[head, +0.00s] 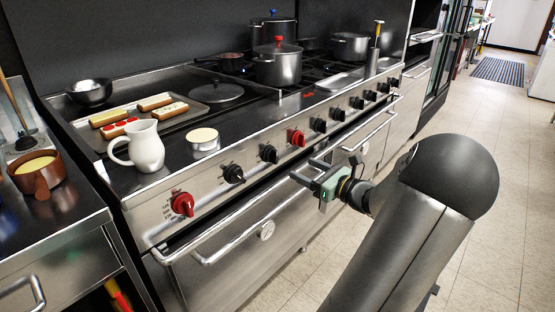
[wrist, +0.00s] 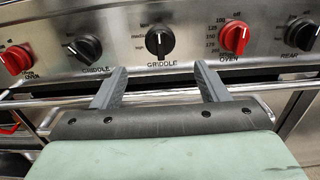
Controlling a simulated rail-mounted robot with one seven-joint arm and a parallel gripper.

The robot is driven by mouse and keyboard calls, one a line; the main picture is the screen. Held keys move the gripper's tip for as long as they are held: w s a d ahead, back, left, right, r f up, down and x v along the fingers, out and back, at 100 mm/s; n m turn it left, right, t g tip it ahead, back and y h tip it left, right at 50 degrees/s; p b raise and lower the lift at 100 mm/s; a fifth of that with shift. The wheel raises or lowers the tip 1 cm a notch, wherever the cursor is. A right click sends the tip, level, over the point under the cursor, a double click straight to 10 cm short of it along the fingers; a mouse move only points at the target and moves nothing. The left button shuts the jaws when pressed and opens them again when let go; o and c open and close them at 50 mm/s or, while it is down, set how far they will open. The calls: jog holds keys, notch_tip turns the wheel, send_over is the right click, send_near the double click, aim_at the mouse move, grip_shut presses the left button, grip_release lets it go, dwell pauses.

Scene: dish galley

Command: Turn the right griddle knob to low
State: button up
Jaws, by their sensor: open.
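The right griddle knob (head: 268,153) is black and sits on the range's front panel, just left of a red oven knob. It also shows in the wrist view (wrist: 160,42), top centre, above a "GRIDDLE" label. Its grip bar looks about upright, with dial marks to its left. The left griddle knob (head: 233,173) is also black and sits to its left. My gripper (head: 304,170) is open and empty in front of the panel. In the wrist view its fingers (wrist: 160,72) point toward the right griddle knob, one either side below it, apart from it.
Red oven knobs (head: 182,204) (head: 297,137) flank the griddle knobs. An oven handle (head: 225,243) runs below the panel, and in the wrist view a rail (wrist: 50,101) passes behind my fingers. A white jug (head: 147,147) stands on the griddle above. The floor in front is clear.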

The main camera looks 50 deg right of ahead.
aim_at(277, 156)
jog(key=w, duration=0.3)
jog(key=w+b, duration=0.1)
jog(key=w, duration=0.7)
jog(key=shift+w+d+b, duration=0.15)
jog(key=shift+d+b, duration=0.2)
jog(key=shift+b, duration=0.05)
jog(key=c, duration=1)
